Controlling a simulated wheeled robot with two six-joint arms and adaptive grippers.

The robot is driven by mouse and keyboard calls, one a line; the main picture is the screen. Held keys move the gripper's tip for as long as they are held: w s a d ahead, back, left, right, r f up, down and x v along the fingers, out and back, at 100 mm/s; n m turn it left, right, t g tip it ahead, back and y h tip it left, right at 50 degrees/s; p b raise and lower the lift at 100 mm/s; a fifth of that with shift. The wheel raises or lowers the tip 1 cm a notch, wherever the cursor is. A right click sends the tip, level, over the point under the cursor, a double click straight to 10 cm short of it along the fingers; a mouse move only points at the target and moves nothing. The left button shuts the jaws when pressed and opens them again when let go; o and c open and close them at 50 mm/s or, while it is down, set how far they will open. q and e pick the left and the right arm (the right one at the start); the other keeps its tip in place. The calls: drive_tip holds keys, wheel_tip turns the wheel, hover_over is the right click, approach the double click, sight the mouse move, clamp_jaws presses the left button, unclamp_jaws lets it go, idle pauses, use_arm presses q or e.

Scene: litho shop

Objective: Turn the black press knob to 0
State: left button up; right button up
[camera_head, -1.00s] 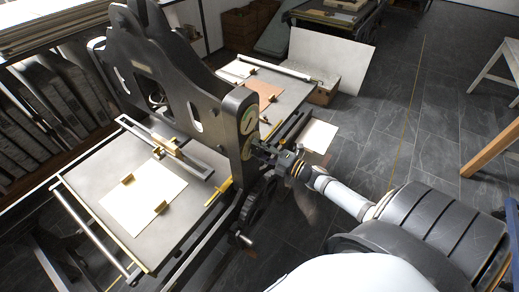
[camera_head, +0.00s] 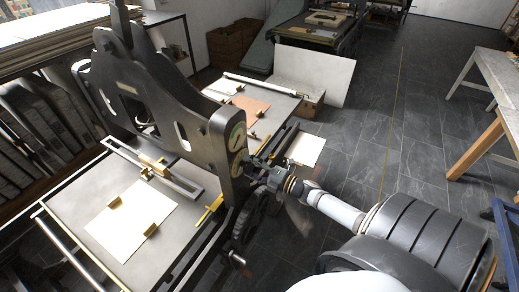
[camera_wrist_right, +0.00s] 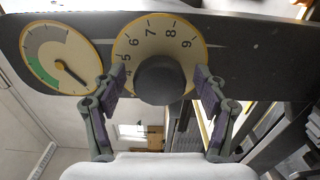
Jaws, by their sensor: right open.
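The black press knob (camera_wrist_right: 160,80) sits at the centre of a cream dial (camera_wrist_right: 132,46) with a yellow rim, on the dark side frame of the press. The digits 4 to 9 show around its upper part; the lower part of the scale is hidden. I cannot see a pointer mark on the knob. My right gripper (camera_wrist_right: 160,76) is open, with one finger on each side of the knob, apart from its sides as far as I can tell. In the head view my right gripper (camera_head: 262,171) is at the press frame and hides the knob. My left gripper is not in view.
A round gauge (camera_wrist_right: 60,56) with a green band and black needle sits left of the dial. The press bed (camera_head: 85,205) carries a white sheet (camera_head: 131,222). A spoked wheel (camera_head: 247,218) is below my right gripper. Open floor (camera_head: 400,140) lies to the right.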

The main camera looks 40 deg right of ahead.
drive_tip(key=v, duration=1.1)
drive_tip(key=shift+s, duration=0.2)
drive_tip(key=shift+f, duration=0.1)
drive_tip(key=s+d+f+m+g+h, duration=0.1)
drive_tip(key=s+d+f+m+h, duration=0.15)
drive_tip(key=d+f+m, duration=0.4)
drive_tip(key=s+d+f+m+g+h, duration=0.1)
drive_tip(key=d+f+m+g+h, duration=0.2)
drive_tip(key=f, duration=0.7)
drive_tip(key=s+f+m+g+h+b, duration=0.1)
drive_tip(key=s+f+m+h, duration=0.1)
drive_tip(key=s+f, duration=0.35)
drive_tip(key=s+f+m+g+h+b, duration=0.1)
drive_tip(key=s+f+m+g+h, duration=0.1)
drive_tip(key=f, duration=0.6)
drive_tip(key=s+a+f+m+g+y, duration=0.1)
drive_tip(key=s+a+f+m+g, duration=0.7)
drive_tip(key=s+a+f, duration=1)
drive_tip(key=shift+s+f+m+y, duration=0.2)
drive_tip(key=shift+s+m+y, duration=0.2)
drive_tip(key=shift+s, duration=0.4)
